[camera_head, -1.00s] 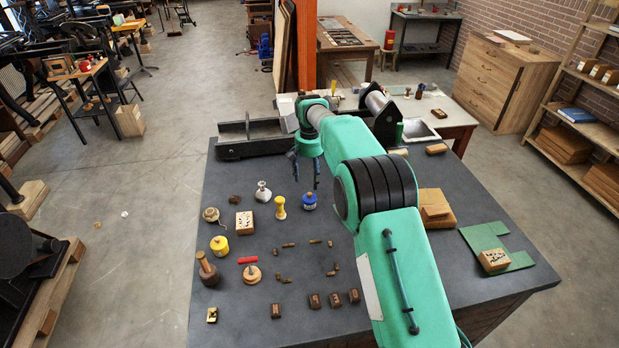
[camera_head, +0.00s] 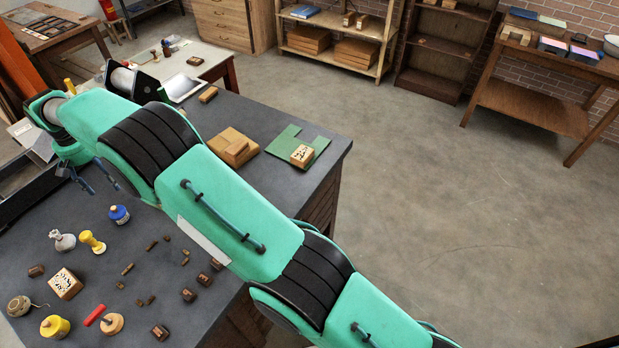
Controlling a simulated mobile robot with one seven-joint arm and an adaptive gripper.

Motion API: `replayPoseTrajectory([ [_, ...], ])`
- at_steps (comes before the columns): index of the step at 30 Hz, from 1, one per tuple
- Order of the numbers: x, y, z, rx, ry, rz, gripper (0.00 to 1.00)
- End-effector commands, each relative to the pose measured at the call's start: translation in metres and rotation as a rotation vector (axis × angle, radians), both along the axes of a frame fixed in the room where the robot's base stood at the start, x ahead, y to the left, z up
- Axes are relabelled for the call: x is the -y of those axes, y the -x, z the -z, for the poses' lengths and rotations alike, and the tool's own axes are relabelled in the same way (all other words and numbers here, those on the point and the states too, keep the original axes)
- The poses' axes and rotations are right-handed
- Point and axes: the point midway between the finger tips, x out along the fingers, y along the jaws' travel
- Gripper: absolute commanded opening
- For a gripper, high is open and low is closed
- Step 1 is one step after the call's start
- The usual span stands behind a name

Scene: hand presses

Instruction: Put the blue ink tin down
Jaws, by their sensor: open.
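The blue ink tin (camera_head: 119,214) stands upright on the dark grey table top (camera_head: 160,283), with a pale label and a dark cap. My gripper (camera_head: 104,188) is at the left of the view, just behind and above the tin, its dark fingers spread and empty. The gripper looks apart from the tin.
Close to the tin stand a yellow spool-shaped piece (camera_head: 92,242) and a white flask (camera_head: 63,240). A wooden type block (camera_head: 66,284), a yellow tin (camera_head: 55,327) and several small brown pieces lie nearer. A green mat (camera_head: 288,139) lies at the far right of the table.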

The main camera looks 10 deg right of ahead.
Motion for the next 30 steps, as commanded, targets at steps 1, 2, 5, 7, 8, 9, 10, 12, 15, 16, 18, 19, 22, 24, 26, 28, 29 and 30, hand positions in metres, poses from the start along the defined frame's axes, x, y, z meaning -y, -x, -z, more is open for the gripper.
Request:
replayPoseTrajectory([
  [1,0.012,-0.005,-0.015,0.006,-0.006,0.01,0.61],
  [2,0.018,-0.008,-0.023,0.009,-0.009,0.014,0.61],
  [5,0.044,-0.015,-0.05,0.019,-0.018,0.032,0.61],
  [7,0.063,-0.02,-0.07,0.028,-0.026,0.044,0.61],
  [8,0.072,-0.022,-0.079,0.033,-0.029,0.05,0.61],
  [9,0.084,-0.023,-0.089,0.037,-0.033,0.057,0.61],
  [10,0.093,-0.024,-0.098,0.041,-0.035,0.062,0.61],
  [12,0.114,-0.026,-0.116,0.049,-0.042,0.075,0.61],
  [15,0.144,-0.028,-0.142,0.063,-0.052,0.094,0.61],
  [16,0.153,-0.027,-0.15,0.067,-0.054,0.099,0.61],
  [18,0.175,-0.026,-0.166,0.076,-0.059,0.112,0.61],
  [19,0.184,-0.025,-0.174,0.08,-0.062,0.118,0.61],
  [22,0.215,-0.022,-0.196,0.094,-0.071,0.135,0.61],
  [24,0.236,-0.018,-0.211,0.105,-0.077,0.147,0.61],
  [26,0.255,-0.014,-0.224,0.112,-0.081,0.159,0.61],
  [28,0.276,-0.007,-0.237,0.122,-0.086,0.172,0.61],
  [29,0.286,-0.005,-0.243,0.127,-0.088,0.178,0.61],
  [30,0.298,-0.001,-0.25,0.133,-0.091,0.186,0.61],
])
